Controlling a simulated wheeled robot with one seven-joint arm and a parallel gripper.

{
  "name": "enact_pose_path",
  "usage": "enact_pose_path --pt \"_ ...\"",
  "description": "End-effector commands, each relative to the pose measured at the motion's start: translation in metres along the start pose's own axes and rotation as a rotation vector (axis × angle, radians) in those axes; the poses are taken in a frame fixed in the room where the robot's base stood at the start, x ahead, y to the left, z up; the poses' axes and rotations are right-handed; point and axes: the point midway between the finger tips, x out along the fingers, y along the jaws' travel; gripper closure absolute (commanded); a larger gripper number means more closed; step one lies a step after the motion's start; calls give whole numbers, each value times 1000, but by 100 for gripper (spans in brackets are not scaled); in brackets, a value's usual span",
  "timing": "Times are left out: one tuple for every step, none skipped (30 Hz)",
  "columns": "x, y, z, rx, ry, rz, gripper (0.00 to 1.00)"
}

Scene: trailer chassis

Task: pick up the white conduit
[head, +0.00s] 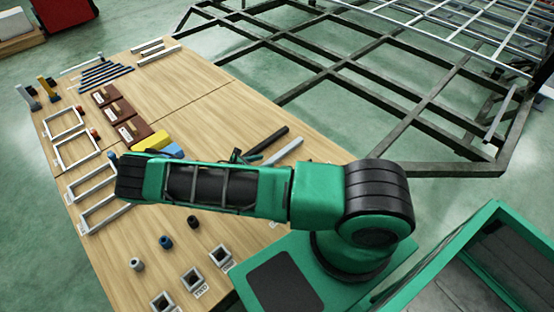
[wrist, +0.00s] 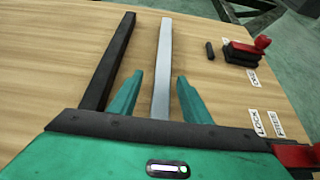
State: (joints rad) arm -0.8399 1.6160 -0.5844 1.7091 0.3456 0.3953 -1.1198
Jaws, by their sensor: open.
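The white conduit (wrist: 162,60) is a straight, pale bar lying flat on the wooden table. In the wrist view its near end runs down between the two green fingers of my gripper (wrist: 158,82) and behind the gripper's dark front edge. The fingers are apart, one on each side of it, with gaps showing; I cannot tell how high they are above the table. In the head view the far part of the conduit (head: 286,150) shows behind my arm, which hides the rest. A black bar (wrist: 108,62) lies to its left, roughly parallel and outside the fingers.
A red-handled black fixture (wrist: 248,52) and paper labels lie to the right in the wrist view. The table (head: 205,112) also carries frames, brown blocks (head: 118,112) and square tube pieces (head: 192,279). The dark trailer chassis (head: 375,85) stands behind the table.

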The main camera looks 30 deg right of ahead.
Motion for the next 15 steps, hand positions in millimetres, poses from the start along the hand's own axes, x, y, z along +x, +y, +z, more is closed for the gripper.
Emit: enact_pose_path --pt "9 0 0 0 -1 -2 56" --pt "13 0 0 0 -2 -2 56" --pt "19 0 0 0 -1 -2 56" --pt "23 0 0 0 -1 -2 56" --pt "26 0 0 1 -1 -1 56" --pt "28 0 0 0 0 -1 56" --pt "29 0 0 0 0 -1 56" --pt "30 0 0 0 0 -1 56" --pt "30 0 0 0 0 -1 56" --pt "30 0 0 0 0 -1 56" --pt "30 0 0 1 0 -1 56" --pt "30 0 0 1 0 -2 56" --pt "30 0 1 1 0 -2 56" --pt "31 -1 1 1 0 -2 63" --pt "31 -1 1 1 0 -2 73"
